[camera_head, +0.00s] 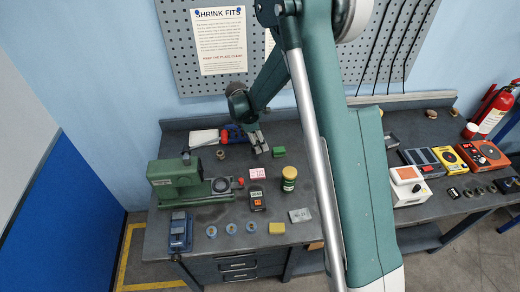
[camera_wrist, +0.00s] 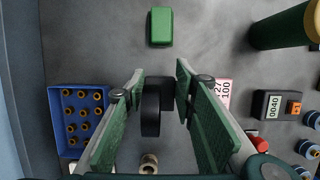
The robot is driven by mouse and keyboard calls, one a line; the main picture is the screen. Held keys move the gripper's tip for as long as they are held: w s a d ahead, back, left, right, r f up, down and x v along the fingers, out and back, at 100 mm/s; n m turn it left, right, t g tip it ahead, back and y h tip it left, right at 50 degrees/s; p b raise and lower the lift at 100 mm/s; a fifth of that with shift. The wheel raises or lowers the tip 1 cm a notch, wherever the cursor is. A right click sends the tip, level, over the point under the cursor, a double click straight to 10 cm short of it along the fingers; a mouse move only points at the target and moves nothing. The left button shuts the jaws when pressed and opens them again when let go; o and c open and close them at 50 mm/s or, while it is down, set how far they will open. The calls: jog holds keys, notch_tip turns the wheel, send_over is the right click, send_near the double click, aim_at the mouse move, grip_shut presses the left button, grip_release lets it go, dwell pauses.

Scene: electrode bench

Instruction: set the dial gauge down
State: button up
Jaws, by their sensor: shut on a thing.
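The dial gauge shows in the wrist view as a dark, rounded body (camera_wrist: 151,112) seen edge-on between the fingers; its face is hidden. My gripper (camera_wrist: 160,85) is shut on it, with green-lined fingers on both sides. In the head view my gripper (camera_head: 259,142) is low over the back middle of the bench (camera_head: 230,165), left of a small green block (camera_head: 279,152). The green block also shows ahead of the fingertips in the wrist view (camera_wrist: 159,26). I cannot tell whether the gauge touches the bench.
A blue tray of brass pieces (camera_wrist: 67,96) lies left of the fingers in the wrist view. A pink label (camera_head: 257,173), a small meter (camera_head: 257,201) and a jar (camera_head: 289,180) stand nearby. A green machine (camera_head: 175,175) is left. Grey bench around the green block is bare.

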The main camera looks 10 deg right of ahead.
jog(key=shift+f, duration=0.15)
jog(key=shift+f, duration=1.8)
jog(key=shift+f, duration=0.15)
jog(key=o, duration=1.2)
jog(key=shift+o, duration=0.2)
jog(key=shift+r, duration=0.2)
jog(key=shift+b+v, duration=0.35)
jog(key=shift+v, duration=5.6)
